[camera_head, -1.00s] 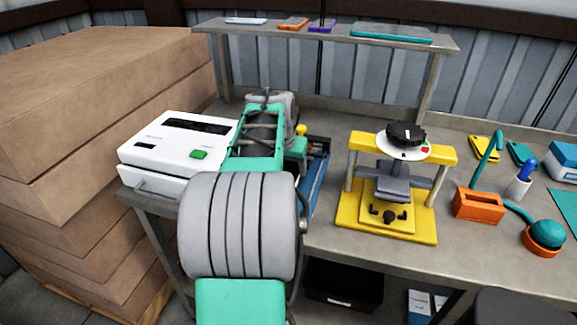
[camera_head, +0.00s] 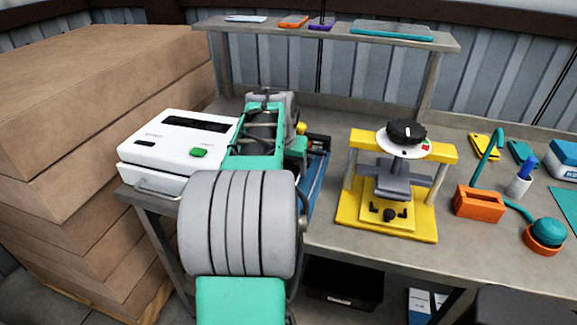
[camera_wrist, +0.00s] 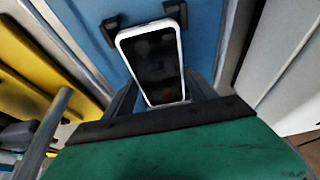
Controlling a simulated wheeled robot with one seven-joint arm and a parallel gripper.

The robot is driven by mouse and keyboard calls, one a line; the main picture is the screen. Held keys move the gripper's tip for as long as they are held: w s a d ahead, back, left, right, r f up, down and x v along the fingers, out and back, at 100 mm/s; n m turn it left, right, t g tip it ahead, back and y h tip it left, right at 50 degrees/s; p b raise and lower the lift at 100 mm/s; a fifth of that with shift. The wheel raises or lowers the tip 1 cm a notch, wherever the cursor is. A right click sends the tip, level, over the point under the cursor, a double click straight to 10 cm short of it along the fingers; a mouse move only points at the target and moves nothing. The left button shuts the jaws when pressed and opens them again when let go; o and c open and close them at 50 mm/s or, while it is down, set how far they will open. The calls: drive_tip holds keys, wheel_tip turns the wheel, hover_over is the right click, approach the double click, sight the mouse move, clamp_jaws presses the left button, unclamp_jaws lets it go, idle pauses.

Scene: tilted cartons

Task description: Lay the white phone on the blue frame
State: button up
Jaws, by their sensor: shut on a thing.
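The white phone (camera_wrist: 150,62), with a white rim and a dark screen, is between the fingers of my gripper (camera_wrist: 160,98) in the wrist view. My gripper is shut on its near end. The phone's far end is over the blue frame (camera_wrist: 195,20), close to two black clips (camera_wrist: 174,12) on it. I cannot tell whether the phone touches the frame. In the head view the blue frame (camera_head: 317,180) shows partly behind my arm, left of the yellow press. My arm hides the fingers and the phone there.
A white machine (camera_head: 180,142) stands left of my arm. A yellow press (camera_head: 385,222) stands close on the right, with an orange holder (camera_head: 478,203) beyond it. A raised shelf (camera_head: 450,46) at the back carries several flat devices. Stacked cartons (camera_head: 100,90) are at the far left.

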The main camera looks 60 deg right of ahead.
drive_tip(key=o, duration=1.7)
drive_tip(key=shift+c, duration=0.2)
drive_tip(key=v, duration=0.7)
drive_tip(key=shift+a+r, duration=0.15)
drive_tip(key=shift+r, duration=0.25)
